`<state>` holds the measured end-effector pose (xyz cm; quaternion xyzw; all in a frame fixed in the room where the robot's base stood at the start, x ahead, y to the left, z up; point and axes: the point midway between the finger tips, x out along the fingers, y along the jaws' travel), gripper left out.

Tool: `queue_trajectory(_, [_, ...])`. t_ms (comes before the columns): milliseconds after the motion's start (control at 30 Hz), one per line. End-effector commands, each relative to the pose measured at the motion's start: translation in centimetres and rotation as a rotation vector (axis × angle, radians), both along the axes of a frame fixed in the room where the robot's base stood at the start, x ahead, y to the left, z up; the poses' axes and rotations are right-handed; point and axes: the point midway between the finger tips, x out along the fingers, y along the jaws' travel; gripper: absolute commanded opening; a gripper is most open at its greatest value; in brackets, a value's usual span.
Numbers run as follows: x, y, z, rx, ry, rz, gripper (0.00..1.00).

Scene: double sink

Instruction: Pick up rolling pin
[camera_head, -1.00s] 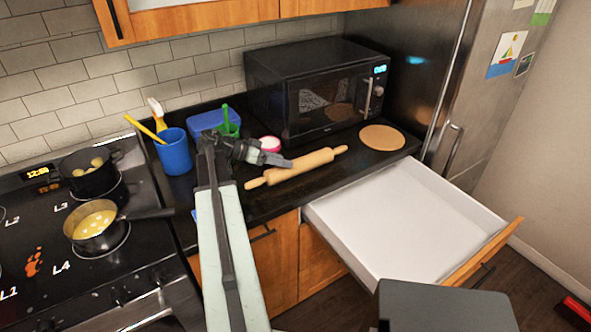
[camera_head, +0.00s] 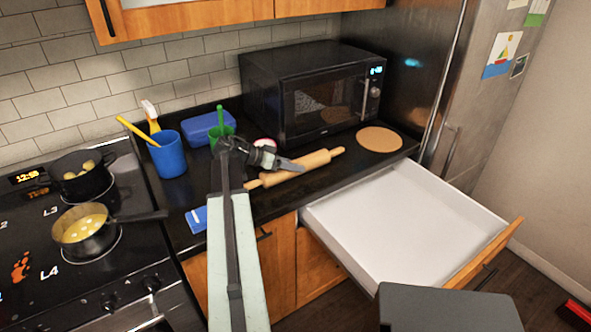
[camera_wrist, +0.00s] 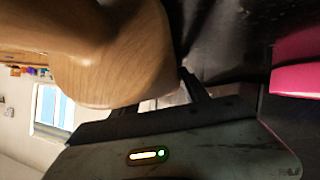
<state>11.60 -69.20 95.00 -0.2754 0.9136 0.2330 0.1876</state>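The wooden rolling pin (camera_head: 310,165) lies diagonally on the black counter in front of the microwave. My gripper (camera_head: 296,166) is low over the counter at the pin's left part, on its far side, and overlaps it in the head view. In the wrist view the pin's rounded wooden end (camera_wrist: 115,60) fills the upper left, very close to a dark finger of my gripper (camera_wrist: 190,88). The other finger is not clearly visible, so the opening and any contact are unclear. The pin still appears to rest on the counter.
A pink-and-white container (camera_head: 265,144), blue cup (camera_head: 169,155) and green cup (camera_head: 222,134) stand near my gripper. The microwave (camera_head: 312,95) is behind the pin. A round board (camera_head: 380,139) lies right. An open white drawer (camera_head: 405,220) juts out below the counter.

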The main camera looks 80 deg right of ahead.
Motion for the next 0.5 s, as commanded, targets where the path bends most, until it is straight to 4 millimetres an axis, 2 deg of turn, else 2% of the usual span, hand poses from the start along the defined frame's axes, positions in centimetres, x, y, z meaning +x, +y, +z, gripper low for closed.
queue_trajectory(333, [0.1,0.0,0.2,-0.001,0.001,0.001,0.0])
queue_trajectory(500, [0.1,0.0,1.6,-0.001,0.001,0.001,0.0])
